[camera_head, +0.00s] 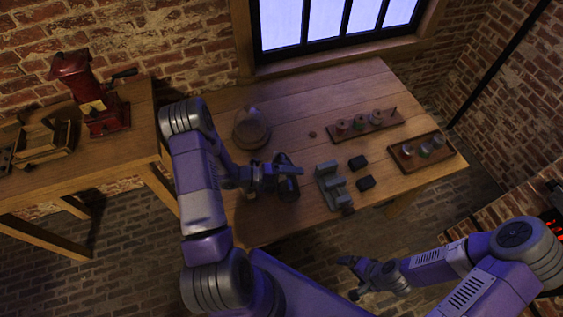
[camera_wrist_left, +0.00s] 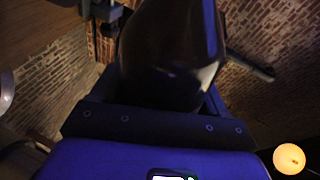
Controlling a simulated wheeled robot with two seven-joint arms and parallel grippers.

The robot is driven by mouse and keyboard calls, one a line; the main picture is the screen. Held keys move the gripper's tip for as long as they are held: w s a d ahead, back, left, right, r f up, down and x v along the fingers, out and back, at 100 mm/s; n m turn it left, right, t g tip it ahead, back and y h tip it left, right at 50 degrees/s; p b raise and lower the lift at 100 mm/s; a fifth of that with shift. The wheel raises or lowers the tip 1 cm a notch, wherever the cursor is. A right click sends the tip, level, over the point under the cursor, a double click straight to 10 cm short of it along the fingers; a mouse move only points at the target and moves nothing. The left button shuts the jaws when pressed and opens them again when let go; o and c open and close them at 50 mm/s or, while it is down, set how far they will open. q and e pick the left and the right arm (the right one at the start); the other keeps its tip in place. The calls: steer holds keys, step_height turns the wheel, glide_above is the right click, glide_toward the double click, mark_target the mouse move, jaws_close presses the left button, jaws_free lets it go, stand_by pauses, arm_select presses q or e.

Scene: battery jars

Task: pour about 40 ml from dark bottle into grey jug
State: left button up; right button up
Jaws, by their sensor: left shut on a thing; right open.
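The dark bottle (camera_head: 289,188) is held in my left gripper (camera_head: 276,177) over the front part of the wooden table. In the left wrist view the dark, glossy bottle (camera_wrist_left: 172,50) fills the space between the fingers, and its ends are not clear. I cannot tell its tilt or what is in it. I cannot make out a grey jug for certain; part of the table is hidden by my left arm. My right gripper (camera_head: 355,272) is open and empty, in front of the table's near edge.
A red grinder (camera_head: 95,95) stands on the left side table.

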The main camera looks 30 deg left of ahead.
stand_by(0.8)
arm_select(q)
steer(key=b, duration=0.1)
steer(key=f+m+b, duration=0.1)
steer(key=b, duration=0.1)
steer(key=f+m+b, duration=0.1)
steer(key=b, duration=0.1)
steer(key=shift+s+d+f+t+y, duration=0.2)
steer(key=shift+s+f+t+y, duration=0.1)
steer(key=shift+t, duration=0.1)
steer(key=shift+w+r+m, duration=0.1)
steer(key=shift+r+m, duration=0.15)
steer(key=shift+m, duration=0.05)
steer(key=shift+r, duration=0.2)
steer(key=shift+a+f+m+b, duration=0.1)
steer(key=shift+f+m+b, duration=0.3)
steer(key=shift+b, duration=0.55)
steer(key=shift+r, duration=0.15)
